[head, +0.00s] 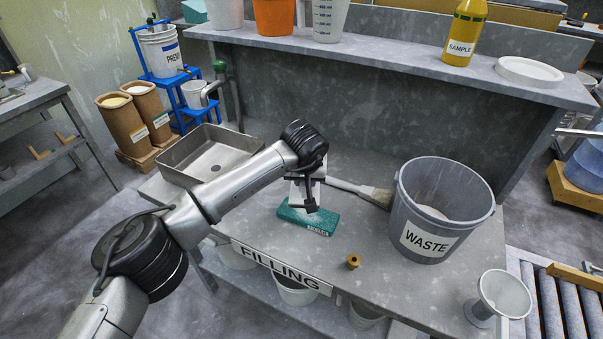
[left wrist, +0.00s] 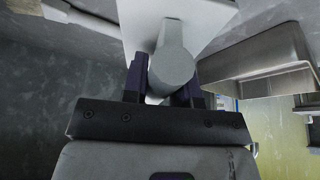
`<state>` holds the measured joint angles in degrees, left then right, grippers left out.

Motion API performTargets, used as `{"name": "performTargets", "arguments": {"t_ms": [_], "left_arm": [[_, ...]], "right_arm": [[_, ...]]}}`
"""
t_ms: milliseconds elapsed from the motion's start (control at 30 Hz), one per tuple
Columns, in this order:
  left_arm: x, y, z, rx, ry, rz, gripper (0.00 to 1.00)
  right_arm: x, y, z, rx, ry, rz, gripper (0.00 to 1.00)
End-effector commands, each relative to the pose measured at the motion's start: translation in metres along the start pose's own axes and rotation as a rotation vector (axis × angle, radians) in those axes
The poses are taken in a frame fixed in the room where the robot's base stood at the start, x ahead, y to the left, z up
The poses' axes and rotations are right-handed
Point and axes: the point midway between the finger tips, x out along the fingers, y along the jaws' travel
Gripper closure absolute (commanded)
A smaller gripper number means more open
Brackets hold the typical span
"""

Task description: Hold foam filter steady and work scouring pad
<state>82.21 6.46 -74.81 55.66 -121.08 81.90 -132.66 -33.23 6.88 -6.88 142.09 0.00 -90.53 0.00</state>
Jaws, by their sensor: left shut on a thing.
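A teal block (head: 308,220) with a small label on its front side lies flat on the grey bench. I cannot tell whether it is the foam filter or the scouring pad. My left gripper (head: 307,196) is above it, in the middle of the bench. In the left wrist view the left gripper (left wrist: 165,88) has its dark fingers around a pale grey rounded handle (left wrist: 172,62), with a flat whitish part (left wrist: 195,14) behind it. The link between this handle and the teal block is hidden by the gripper. The right gripper is not in view.
A grey WASTE pail (head: 436,222) stands to the right, with a brush (head: 373,193) beside it. A metal tray (head: 195,172) is at the left, with a green-handled tap near it. A small brass piece (head: 353,262) lies near the front edge. A FILLING sign (head: 280,267) hangs there.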

Motion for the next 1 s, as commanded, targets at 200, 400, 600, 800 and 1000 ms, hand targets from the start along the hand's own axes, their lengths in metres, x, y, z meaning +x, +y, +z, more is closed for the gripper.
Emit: {"name": "performTargets", "arguments": {"t_ms": [200,400,600,800,1000], "left_arm": [[0.021,0.019,0.017,0.001,-0.001,0.002,0.93],[0.030,0.005,0.015,-0.005,0.001,0.000,0.93],[0.035,-0.022,0.006,-0.005,-0.001,0.000,0.93],[0.038,-0.045,-0.003,-0.003,0.000,0.000,0.93],[0.023,-0.046,-0.009,-0.001,0.001,0.000,0.93]], "right_arm": [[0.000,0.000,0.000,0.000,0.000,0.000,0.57],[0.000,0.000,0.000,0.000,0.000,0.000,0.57],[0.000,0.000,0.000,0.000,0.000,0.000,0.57],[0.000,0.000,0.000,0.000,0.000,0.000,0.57],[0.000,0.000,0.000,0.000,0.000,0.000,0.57]]}}
